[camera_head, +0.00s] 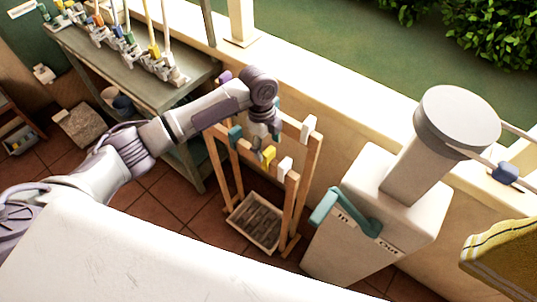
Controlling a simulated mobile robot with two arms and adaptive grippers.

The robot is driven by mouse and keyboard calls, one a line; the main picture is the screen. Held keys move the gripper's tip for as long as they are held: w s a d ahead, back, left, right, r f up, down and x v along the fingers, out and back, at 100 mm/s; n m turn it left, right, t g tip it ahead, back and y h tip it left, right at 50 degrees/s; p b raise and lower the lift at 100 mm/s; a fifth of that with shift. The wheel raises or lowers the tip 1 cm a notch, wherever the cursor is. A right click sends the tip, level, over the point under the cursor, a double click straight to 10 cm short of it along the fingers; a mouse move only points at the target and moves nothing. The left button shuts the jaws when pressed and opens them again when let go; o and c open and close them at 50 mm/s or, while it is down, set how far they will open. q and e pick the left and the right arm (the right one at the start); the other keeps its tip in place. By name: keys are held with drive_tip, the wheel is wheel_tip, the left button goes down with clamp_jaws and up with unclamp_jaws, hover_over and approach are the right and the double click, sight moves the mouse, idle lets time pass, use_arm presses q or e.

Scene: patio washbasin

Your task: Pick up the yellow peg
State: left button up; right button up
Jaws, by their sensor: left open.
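The yellow peg (268,154) sits on the front crossbar of a wooden rack (293,195) in the middle of the head view. My left gripper (261,143) is over the rack, pointing down, with its fingers just above and beside the yellow peg. It is open; the fingers look small and dark, and whether they touch the peg is unclear. A white peg (285,165) is right of the yellow one, and a teal peg (235,136) is to its left. My right gripper is out of view.
Another white peg (308,128) and a purple peg (225,76) are on the rack's farther parts. A tray (240,221) rests low between its legs. A pale box (343,235) with a teal handle stands close right. A bench (100,62) is behind left.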

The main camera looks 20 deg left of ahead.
sight(269, 158)
use_arm(q)
drive_tip(key=shift+s+d+f+p, duration=0.15)
drive_tip(key=shift+f+p, duration=0.15)
drive_tip(key=shift+f, duration=0.05)
drive_tip(key=f, duration=0.2)
drive_tip(key=f+p, duration=0.1)
drive_tip(key=shift+s+d+f, duration=0.25)
drive_tip(key=shift+s, duration=0.05)
drive_tip(key=shift+f, duration=0.4)
drive_tip(key=c, duration=0.8)
drive_tip(key=shift+c, duration=0.8)
